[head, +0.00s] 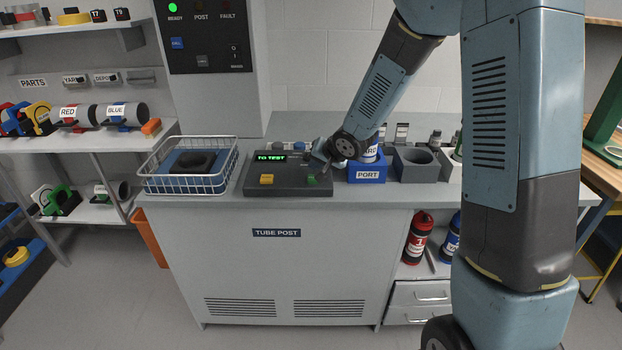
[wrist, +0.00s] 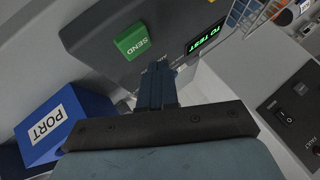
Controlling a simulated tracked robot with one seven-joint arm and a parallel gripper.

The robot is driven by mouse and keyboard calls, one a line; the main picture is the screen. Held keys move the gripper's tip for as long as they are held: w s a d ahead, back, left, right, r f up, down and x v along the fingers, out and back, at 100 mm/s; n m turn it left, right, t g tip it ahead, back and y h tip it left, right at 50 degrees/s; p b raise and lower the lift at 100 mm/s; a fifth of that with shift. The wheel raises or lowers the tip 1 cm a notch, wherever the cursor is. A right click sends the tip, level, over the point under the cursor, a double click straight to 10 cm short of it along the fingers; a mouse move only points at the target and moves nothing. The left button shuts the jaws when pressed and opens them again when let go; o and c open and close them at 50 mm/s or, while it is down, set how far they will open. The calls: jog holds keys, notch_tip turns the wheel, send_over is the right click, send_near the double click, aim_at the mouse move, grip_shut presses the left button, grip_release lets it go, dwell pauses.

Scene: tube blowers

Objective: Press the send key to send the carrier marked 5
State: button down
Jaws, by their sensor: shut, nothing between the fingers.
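The green send key (head: 311,181), lettered SEND in the wrist view (wrist: 134,39), is on the dark console (head: 290,188) on the counter. The console's display (head: 271,157) reads TO TEST in green. My gripper (head: 319,160) is over the console's right end, close to the key. In the wrist view its shut, empty fingers (wrist: 158,72) point at the console just beside the key, apart from it in the picture; their height above the panel is unclear. A blue PORT block (head: 366,174) stands right of the console, with a labelled cylinder (head: 370,153) in it. No 5 is readable.
A wire basket (head: 188,182) with a dark item stands left of the console. A yellow key (head: 266,179) is on the console's left part. A grey holder (head: 416,164) stands right of the PORT block. The wall panel (head: 203,35) shows READY lit green.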

jog(key=shift+f, duration=0.65)
jog(key=shift+f, duration=0.75)
dwell(2.4)
dwell(0.4)
jog(key=shift+r, duration=3.35)
jog(key=shift+d, duration=0.1)
